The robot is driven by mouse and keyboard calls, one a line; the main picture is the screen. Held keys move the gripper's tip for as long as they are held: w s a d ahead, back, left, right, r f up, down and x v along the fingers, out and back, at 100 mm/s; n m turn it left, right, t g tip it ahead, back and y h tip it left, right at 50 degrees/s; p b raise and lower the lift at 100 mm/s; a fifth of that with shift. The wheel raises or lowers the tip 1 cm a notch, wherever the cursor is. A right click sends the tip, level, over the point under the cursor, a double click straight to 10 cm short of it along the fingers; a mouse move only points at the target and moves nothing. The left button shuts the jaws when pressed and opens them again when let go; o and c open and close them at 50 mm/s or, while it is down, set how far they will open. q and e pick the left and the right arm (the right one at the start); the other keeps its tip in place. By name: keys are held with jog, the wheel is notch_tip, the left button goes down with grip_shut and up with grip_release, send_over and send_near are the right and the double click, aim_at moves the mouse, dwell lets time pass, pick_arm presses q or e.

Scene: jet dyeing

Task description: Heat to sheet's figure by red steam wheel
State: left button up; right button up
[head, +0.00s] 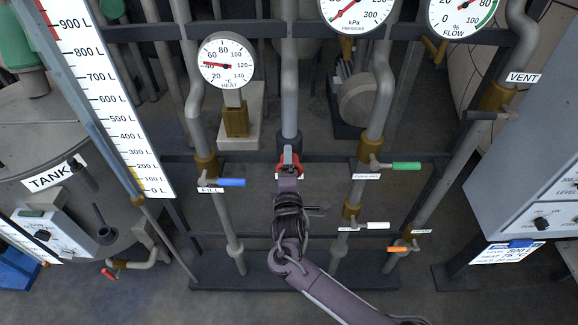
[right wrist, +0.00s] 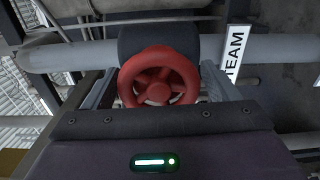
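The red steam wheel (head: 289,160) sits on the middle pipe and shows large in the right wrist view (right wrist: 159,77). My right gripper (head: 288,172) is at the wheel, with one finger on each side of the rim. I cannot tell whether the fingers press on it. The STEAM label (right wrist: 236,53) is beside the wheel. The round HEAT gauge (head: 226,60) has its red needle pointing left, near 40 °C. The sheet (head: 505,253) at lower right appears to read level 500 L and heat 75 °C; its last line is hard to read. My left gripper is out of view.
Blue FILL (head: 231,182), green COOLING (head: 406,166), white (head: 378,225) and orange (head: 398,249) valve handles stand around my right arm. PRESSURE (head: 355,8) and FLOW (head: 460,12) gauges are above. The tank (head: 45,130) and level scale (head: 110,90) are left; a grey cabinet (head: 530,150) is right.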

jog(key=shift+o, duration=0.4)
jog(key=s+b, duration=0.1)
jog(key=s, duration=0.6)
jog(key=shift+s, duration=0.4)
dwell(6.5)
